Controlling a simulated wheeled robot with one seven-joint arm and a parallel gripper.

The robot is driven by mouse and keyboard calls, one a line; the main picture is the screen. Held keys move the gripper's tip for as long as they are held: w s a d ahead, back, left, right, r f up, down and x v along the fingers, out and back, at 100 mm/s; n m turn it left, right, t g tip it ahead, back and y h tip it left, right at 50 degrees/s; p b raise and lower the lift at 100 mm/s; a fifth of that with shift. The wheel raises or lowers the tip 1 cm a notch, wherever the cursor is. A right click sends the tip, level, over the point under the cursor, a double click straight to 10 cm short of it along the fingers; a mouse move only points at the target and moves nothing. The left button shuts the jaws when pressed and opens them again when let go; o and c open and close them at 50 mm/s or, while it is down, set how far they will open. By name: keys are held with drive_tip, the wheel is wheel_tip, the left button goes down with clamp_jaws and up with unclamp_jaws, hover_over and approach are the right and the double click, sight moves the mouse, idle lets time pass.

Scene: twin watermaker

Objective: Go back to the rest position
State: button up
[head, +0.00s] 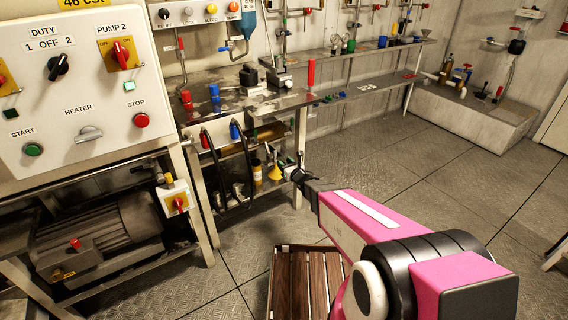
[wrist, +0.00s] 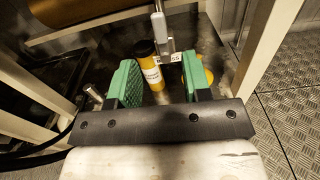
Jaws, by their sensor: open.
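My gripper (wrist: 158,90) shows in the wrist view with its two green finger pads well apart and nothing between them. It is open. In the head view my pink arm reaches forward from the lower right, and my gripper (head: 290,168) is small and dark at its far end, near the right end of the workbench's lower shelf. A yellow-and-black bottle (wrist: 151,70) with a label stands beyond the fingers in the wrist view; it also shows in the head view (head: 257,172). A yellow funnel (head: 275,173) stands beside it.
A workbench (head: 240,108) with red and blue caps stands ahead. Its pale leg (wrist: 252,50) is close to my gripper on the right. A control panel (head: 80,88) and motor (head: 100,240) stand left. A slatted wooden crate (head: 290,290) lies below my arm. The right floor is clear.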

drive_tip(key=shift+d, duration=0.1)
drive_tip(key=s+d+r+m+g+h, duration=0.1)
drive_tip(key=s+d+m+g+h, duration=0.3)
drive_tip(key=d+m, duration=0.65)
drive_tip(key=s+d+r+m+g+h, duration=0.15)
drive_tip(key=d+m+h, duration=0.55)
drive_tip(key=m, duration=0.7)
drive_tip(key=s+d+r+m+g, duration=0.1)
drive_tip(key=s+m+g, duration=0.3)
drive_tip(key=s+m, duration=0.5)
drive_tip(key=s+d+r+m+g+y, duration=0.1)
drive_tip(key=s+d+r+m+g, duration=0.1)
drive_tip(key=s+m+g, duration=0.3)
drive_tip(key=s+m, duration=0.4)
drive_tip(key=s, duration=0.1)
drive_tip(key=shift+d, duration=0.4)
